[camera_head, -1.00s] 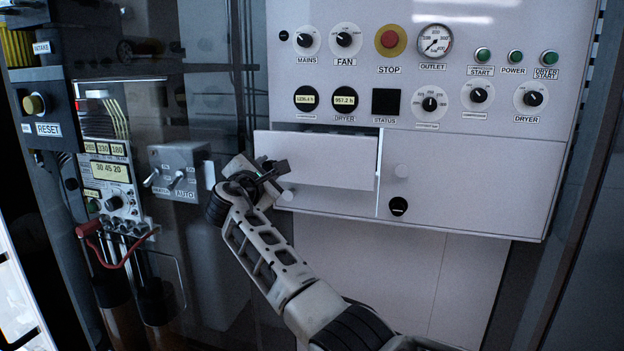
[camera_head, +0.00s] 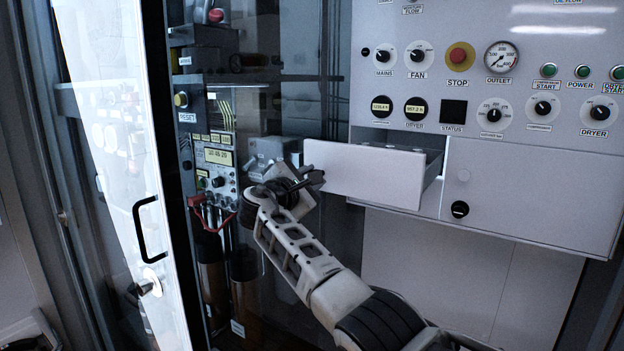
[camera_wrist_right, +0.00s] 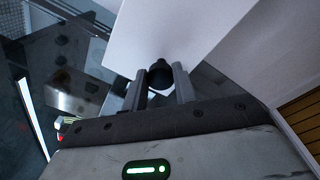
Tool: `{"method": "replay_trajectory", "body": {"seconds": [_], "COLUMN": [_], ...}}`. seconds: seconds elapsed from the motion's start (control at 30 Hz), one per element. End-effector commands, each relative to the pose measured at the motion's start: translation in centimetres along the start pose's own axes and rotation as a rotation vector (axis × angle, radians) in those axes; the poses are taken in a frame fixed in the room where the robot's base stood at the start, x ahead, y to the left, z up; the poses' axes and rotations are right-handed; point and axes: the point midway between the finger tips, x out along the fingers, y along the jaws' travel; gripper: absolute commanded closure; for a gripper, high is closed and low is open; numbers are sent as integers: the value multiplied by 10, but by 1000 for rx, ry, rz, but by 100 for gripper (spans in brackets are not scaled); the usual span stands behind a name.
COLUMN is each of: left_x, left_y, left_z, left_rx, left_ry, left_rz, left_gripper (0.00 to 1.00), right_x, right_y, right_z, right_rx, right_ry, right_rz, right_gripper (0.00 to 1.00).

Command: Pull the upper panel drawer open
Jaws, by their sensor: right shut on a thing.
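The upper panel drawer (camera_head: 365,172) stands partly out of the white panel, with its right side wall and dark interior edge showing. In the right wrist view, its pale front (camera_wrist_right: 185,30) fills the upper middle, and a dark round knob (camera_wrist_right: 158,72) sits between my fingers. My right gripper (camera_head: 314,180) is at the left lower part of the drawer front. In the right wrist view, the gripper (camera_wrist_right: 159,88) is shut on the knob. My left gripper is not in view.
A panel door (camera_head: 535,195) with a dark latch is shut right of the drawer. Dials and buttons line the panel above. A grey switch box (camera_head: 270,150) stands behind my gripper. A glass door with a black handle (camera_head: 148,230) is at the left.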

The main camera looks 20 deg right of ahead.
Motion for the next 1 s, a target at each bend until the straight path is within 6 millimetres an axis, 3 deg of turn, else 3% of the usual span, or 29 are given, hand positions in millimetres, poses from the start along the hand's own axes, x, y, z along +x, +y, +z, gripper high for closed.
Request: {"method": "replay_trajectory", "body": {"seconds": [0.23, 0.27, 0.3, 0.73, 0.87, 1.0], "left_x": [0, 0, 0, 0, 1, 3], "left_y": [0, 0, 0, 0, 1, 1], "left_z": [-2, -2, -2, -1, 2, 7], "left_rx": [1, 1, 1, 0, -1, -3], "left_ry": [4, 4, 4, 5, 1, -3], "left_rz": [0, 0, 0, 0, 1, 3], "left_gripper": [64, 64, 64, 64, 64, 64], "right_x": [0, 0, 0, -8, -26, -61], "right_y": [-2, -2, -2, 0, -1, -2], "right_z": [0, 0, 0, -2, -3, -4], "right_rx": [-4, -4, -4, -2, 1, 1], "right_ry": [-3, -2, -2, 1, 4, 5], "right_rz": [-4, -4, -4, 1, 2, 1], "right_gripper": [100, 64, 53, 51, 51, 51]}}
